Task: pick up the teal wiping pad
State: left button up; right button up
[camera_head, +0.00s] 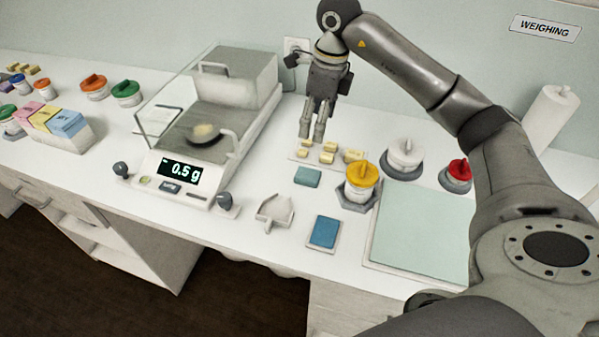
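A flat teal pad (307,177) lies on the white counter in front of the tray of small yellowish pieces. A bluer rectangular pad (325,231) lies nearer, on a thin white holder. My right gripper (312,138) comes in from the right and points down, behind the teal pad and above the back of the yellowish pieces. Its two fingers show a narrow gap with nothing visible between them. It is apart from both pads. My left gripper is not in view.
A balance (190,150) reading 0.5 g stands left, with a white scoop (274,212) nearby. A yellow-lidded jar (361,182) stands right of the teal pad. A pale green mat (421,232), white-lidded jar (403,157) and red-lidded jar (457,175) are further right.

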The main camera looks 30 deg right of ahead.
jog(key=f, duration=0.1)
jog(key=b, duration=0.6)
send_near(308, 174)
jog(key=f, duration=0.1)
jog(key=w+f, duration=0.1)
jog(key=f, duration=0.1)
jog(key=shift+a+f+p, duration=0.15)
jog(key=shift+f+p, duration=0.15)
jog(key=shift+p, duration=0.05)
jog(key=shift+s+a+f+p, duration=0.15)
jog(key=shift+f+p, duration=0.15)
jog(key=shift+f, duration=0.25)
notch_tip(308, 174, down, 3)
jog(key=shift+a+f+p, duration=0.1)
jog(key=shift+p, duration=0.5)
jog(key=shift+f, duration=0.5)
jog(key=c, duration=0.8)
